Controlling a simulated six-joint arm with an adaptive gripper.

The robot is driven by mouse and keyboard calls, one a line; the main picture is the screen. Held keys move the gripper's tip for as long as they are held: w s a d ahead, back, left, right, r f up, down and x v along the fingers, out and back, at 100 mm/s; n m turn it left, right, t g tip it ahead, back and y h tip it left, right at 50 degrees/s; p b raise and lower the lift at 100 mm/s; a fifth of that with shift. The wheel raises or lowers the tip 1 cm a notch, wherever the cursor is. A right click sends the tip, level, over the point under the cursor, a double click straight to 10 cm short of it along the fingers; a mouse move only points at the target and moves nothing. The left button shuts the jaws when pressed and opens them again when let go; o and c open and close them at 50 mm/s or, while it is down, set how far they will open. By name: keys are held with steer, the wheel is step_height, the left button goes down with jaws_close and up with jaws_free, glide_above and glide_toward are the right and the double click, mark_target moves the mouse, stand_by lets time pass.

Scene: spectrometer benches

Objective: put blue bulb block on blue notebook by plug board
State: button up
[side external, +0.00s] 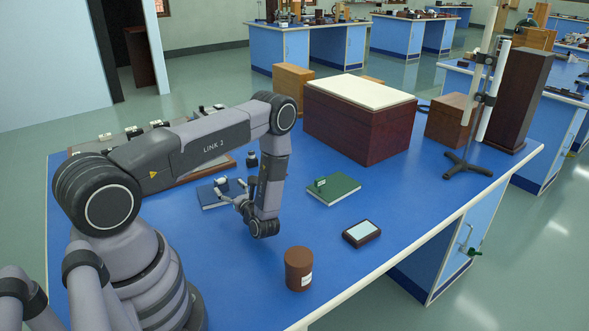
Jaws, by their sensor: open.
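The blue notebook (208,199) lies on the blue bench top, in front of the long board (188,174) at the back left, which is partly hidden by my arm. A small block with a pale bulb-like top (221,183) stands on the notebook; its base colour is hard to make out, but it appears to be the bulb block. My gripper (233,190) is open at the notebook's right side, with its fingers pointing left towards the block. The fingers look apart from the block, though contact cannot be told for sure at this size.
A green notebook (342,190) with a small green block (320,184) lies to the right. A brown jar (299,270) and a dark-framed device (361,233) are nearer. A dark bottle (252,159) stands behind my gripper. A large box (360,122) and a stand (470,164) are behind.

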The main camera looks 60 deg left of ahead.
steer(key=d, duration=0.5)
steer(key=shift+d, duration=0.15)
steer(key=s+d+r+n+g+h, duration=0.15)
steer(key=r+n, duration=0.25)
steer(key=r, duration=0.4)
steer(key=s+d+r+n+g+h, duration=0.1)
steer(key=d+r+n+g+h, duration=0.2)
steer(key=r, duration=0.4)
steer(key=s+d+r+n+g+h, duration=0.1)
steer(key=r+n+g+h, duration=0.1)
steer(key=r+n, duration=0.45)
steer(key=s+d+r+n+t+h, duration=0.2)
steer(key=s+d+r+t+h, duration=0.3)
steer(key=s+d+r+t, duration=0.1)
steer(key=s+d+r+n+t+h, duration=0.2)
steer(key=s+d+r+t+h, duration=0.3)
steer(key=d+r, duration=0.4)
steer(key=shift+s+d+r+t+h, duration=0.2)
steer(key=shift+s+d+t+h, duration=0.3)
steer(key=shift+d+h, duration=0.35)
